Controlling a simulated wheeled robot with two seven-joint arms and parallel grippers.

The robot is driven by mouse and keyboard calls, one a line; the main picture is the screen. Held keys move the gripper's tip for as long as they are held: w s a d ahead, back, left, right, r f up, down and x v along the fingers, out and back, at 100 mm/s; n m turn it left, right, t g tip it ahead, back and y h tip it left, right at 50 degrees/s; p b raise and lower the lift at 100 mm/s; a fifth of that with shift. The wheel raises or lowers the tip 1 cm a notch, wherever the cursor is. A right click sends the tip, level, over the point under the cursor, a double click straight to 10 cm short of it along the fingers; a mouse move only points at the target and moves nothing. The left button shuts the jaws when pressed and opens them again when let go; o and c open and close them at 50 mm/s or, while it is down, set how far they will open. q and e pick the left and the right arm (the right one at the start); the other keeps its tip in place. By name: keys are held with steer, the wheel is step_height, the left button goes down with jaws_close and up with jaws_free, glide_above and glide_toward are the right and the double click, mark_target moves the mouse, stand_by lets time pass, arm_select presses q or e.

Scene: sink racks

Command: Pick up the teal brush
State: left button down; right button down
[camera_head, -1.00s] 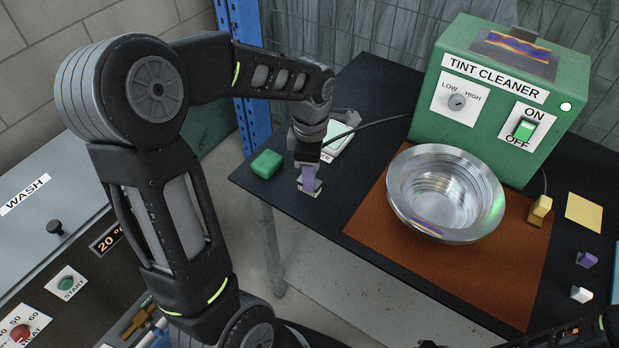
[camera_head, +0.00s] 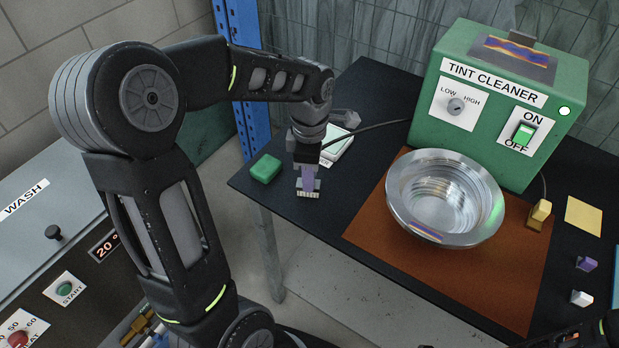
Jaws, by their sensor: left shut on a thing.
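My left gripper (camera_head: 307,168) points down over the left part of the black table. It is shut on a small brush (camera_head: 308,189) with a purple handle and a grey head with pale bristles pointing down. I cannot make out teal on this brush. Whether its bristles touch the table is hard to tell. A teal sliver (camera_head: 616,287) shows at the right edge, cut off by the frame. Part of my right arm shows at the lower right corner, but its gripper does not show.
A green block (camera_head: 265,168) lies left of the gripper, and a white device (camera_head: 337,143) stands behind it. A metal bowl (camera_head: 400,210) sits on a brown mat (camera_head: 395,250) before the green tint cleaner (camera_head: 485,125). Yellow, purple and white small items lie at right.

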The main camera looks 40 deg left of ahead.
arm_select(q)
step_height(320, 180, up, 9)
steer(key=shift+r+b, duration=0.1)
steer(key=shift+b, duration=0.2)
arm_select(e)
steer(key=shift+f, duration=0.3)
